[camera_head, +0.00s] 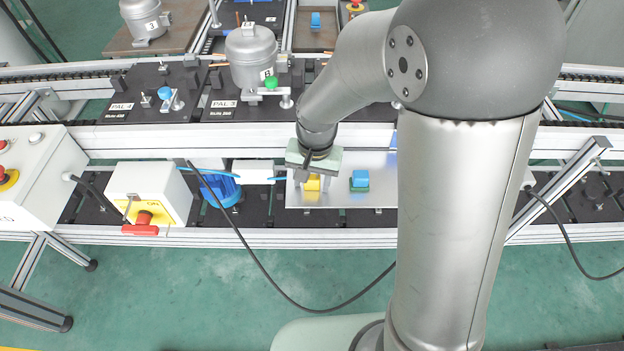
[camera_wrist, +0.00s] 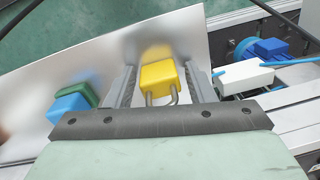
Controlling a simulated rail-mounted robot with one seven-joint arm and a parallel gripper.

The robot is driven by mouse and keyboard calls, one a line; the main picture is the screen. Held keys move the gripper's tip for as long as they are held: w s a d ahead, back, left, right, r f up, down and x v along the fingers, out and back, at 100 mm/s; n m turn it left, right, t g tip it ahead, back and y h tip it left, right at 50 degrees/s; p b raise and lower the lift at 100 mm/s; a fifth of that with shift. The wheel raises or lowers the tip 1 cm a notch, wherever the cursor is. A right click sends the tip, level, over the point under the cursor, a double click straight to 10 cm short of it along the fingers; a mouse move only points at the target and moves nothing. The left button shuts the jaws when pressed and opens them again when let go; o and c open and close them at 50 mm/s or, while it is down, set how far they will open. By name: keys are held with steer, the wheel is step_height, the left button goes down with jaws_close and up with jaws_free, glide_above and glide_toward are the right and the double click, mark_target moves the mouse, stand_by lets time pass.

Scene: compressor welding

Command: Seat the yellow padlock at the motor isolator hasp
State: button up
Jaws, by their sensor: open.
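The yellow padlock (camera_head: 312,183) lies on a bare metal plate (camera_head: 338,200) in the head view. In the wrist view the padlock (camera_wrist: 162,78) sits between the two fingers of my gripper (camera_wrist: 160,85), its steel shackle toward the palm. My gripper (camera_head: 312,180) is open, with a gap visible on both sides of the padlock. The white isolator box (camera_head: 148,190) with a yellow plate and red handle (camera_head: 143,224) stands to the left on the lower conveyor. I cannot make out the hasp itself.
A blue and green block (camera_head: 359,180) lies on the plate right of the padlock. A blue motor (camera_head: 221,188) and a white box (camera_head: 253,172) with a blue cable stand between isolator and plate. A black cable (camera_head: 250,250) loops in front. A compressor (camera_head: 251,55) stands behind.

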steer(key=c, duration=0.9)
steer(key=shift+o, duration=0.2)
steer(key=shift+r, duration=0.15)
steer(key=shift+r, duration=0.3)
step_height(320, 180, up, 2)
steer(key=shift+r, duration=0.1)
steer(key=s+d+r, duration=0.4)
steer(key=s+r, duration=0.6)
steer(key=s, duration=0.3)
steer(key=shift+s+b, duration=0.25)
steer(key=shift+b, duration=0.2)
